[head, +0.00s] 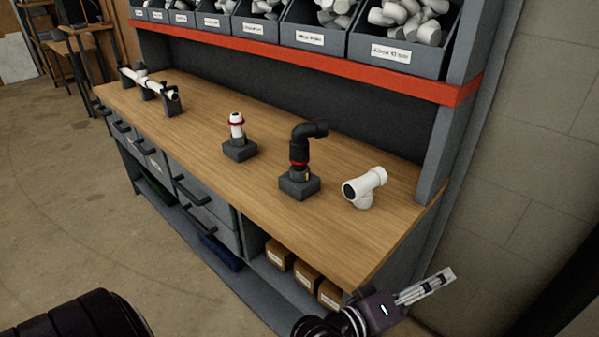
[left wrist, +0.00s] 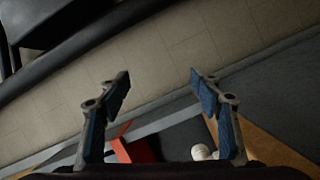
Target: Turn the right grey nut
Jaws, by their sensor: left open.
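A white pipe assembly (head: 150,84) lies across dark stands at the far left end of the wooden bench in the head view. Dark grey collars show along it, but they are too small to tell which is the right grey nut. My left gripper (head: 428,286) is off the bench's front right corner, far from that pipe. In the left wrist view the same gripper (left wrist: 157,88) has its two fingers spread with nothing between them. My right gripper is not in view.
On the workbench (head: 225,180) stand a white fitting with a red ring (head: 237,128), a black elbow on a block (head: 300,155) and a loose white tee (head: 365,187). Bins (head: 400,52) line a red-edged shelf above. A block wall (head: 540,130) stands right.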

